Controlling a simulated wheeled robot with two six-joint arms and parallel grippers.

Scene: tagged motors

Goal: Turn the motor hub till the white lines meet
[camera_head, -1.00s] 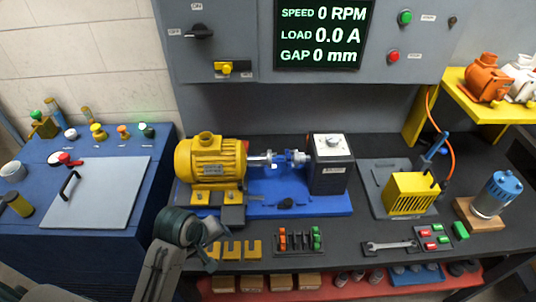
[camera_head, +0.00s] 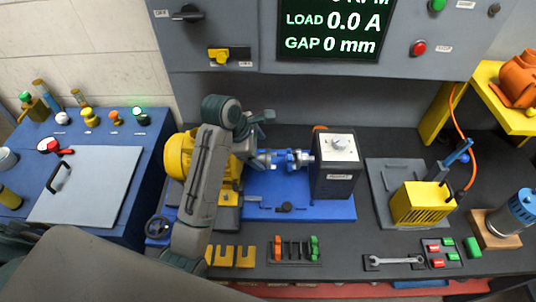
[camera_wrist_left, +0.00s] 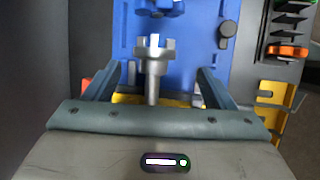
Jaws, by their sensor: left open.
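The yellow motor (camera_head: 178,157) sits on a blue base plate (camera_head: 330,210), partly hidden behind my left arm. Its silver hub (camera_wrist_left: 153,58) shows in the left wrist view on a shaft, with a white mark on its far end. A blue coupling part (camera_wrist_left: 160,7) faces it across a small gap; it also shows in the head view (camera_head: 285,158). My left gripper (camera_head: 262,122) is open above the shaft. In the left wrist view its fingers (camera_wrist_left: 157,78) stand on either side of the shaft, apart from it. Whether the white lines meet is too small to tell.
A dark box (camera_head: 337,180) with a white top stands right of the coupling. The panel screen (camera_head: 330,28) reads load 0.0 A and gap 0 mm. A yellow caged unit (camera_head: 420,203) and a wrench (camera_head: 395,260) lie to the right.

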